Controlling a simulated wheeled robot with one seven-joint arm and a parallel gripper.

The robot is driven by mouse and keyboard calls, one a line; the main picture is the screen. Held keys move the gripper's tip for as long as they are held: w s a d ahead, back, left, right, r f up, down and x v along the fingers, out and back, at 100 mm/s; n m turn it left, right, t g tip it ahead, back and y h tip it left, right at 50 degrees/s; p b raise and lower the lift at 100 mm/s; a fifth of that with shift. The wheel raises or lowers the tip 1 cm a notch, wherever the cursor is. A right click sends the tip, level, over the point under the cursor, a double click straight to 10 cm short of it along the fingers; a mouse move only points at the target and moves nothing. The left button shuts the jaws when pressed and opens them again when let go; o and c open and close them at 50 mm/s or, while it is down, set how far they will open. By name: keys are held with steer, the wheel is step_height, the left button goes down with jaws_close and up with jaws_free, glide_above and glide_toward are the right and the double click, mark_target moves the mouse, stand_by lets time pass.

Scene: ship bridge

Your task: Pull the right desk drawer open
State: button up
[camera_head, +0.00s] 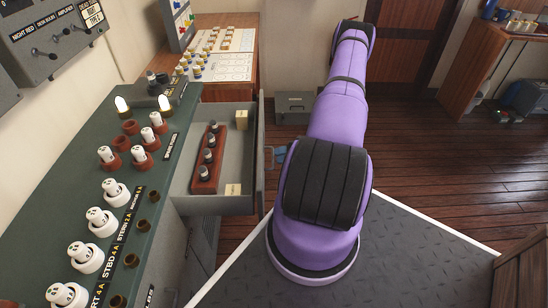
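The grey desk drawer (262,125) stands pulled out from the side of the green desk (85,150), its inside open to view. Its front panel faces right, toward my purple arm. Inside lie a brown rack with several dark knobs (207,160) and two cream blocks. A small blue-grey piece beside the outer face of the drawer front looks like part of my gripper (278,157). The rest of it is hidden behind my arm. I cannot see the fingertips, or whether they hold the handle.
A wooden desk with a switch panel (225,66) stands behind the drawer. A grey box (295,107) is on the floor by the back wall. A wooden counter (470,75) is at the far right.

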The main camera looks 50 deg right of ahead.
steer(key=v, duration=0.7)
steer(key=shift+s+d, duration=0.2)
